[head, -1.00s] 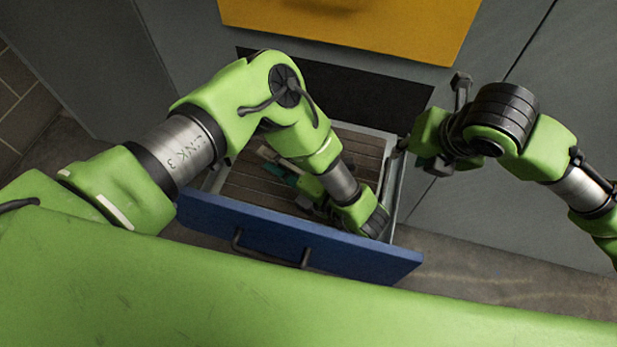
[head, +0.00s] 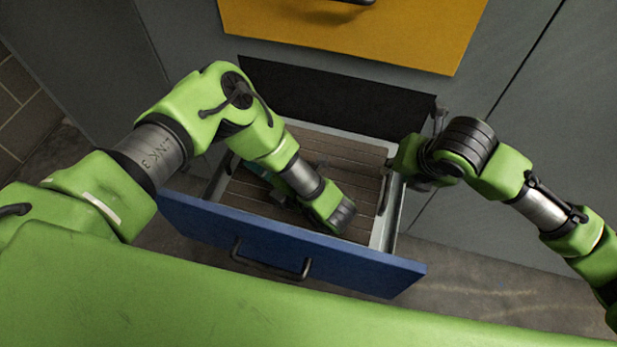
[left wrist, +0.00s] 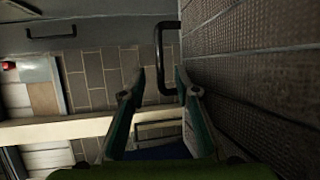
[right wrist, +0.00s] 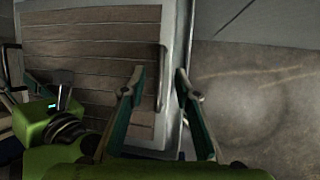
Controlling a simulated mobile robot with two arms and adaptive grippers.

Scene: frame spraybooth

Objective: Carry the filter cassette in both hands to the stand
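The filter cassette (head: 350,160), a brown slatted panel with a dark bar handle at each side, lies in the open blue-fronted drawer. My right gripper (head: 398,168) is at its right edge. In the right wrist view, the right fingers (right wrist: 160,76) are open, with the cassette's right handle (right wrist: 162,80) between them. My left gripper is at the left part of the drawer, mostly hidden by its own wrist in the head view. In the left wrist view, its fingers (left wrist: 158,76) are open, with a dark handle (left wrist: 160,45) between or just beyond the tips. The stand is not identifiable.
The drawer's blue front (head: 290,245) with its dark handle stands between my body and the cassette. A yellow drawer front (head: 350,30) overhangs behind. Pale drawer sides border the cassette closely. Concrete floor (head: 480,285) is clear at the right.

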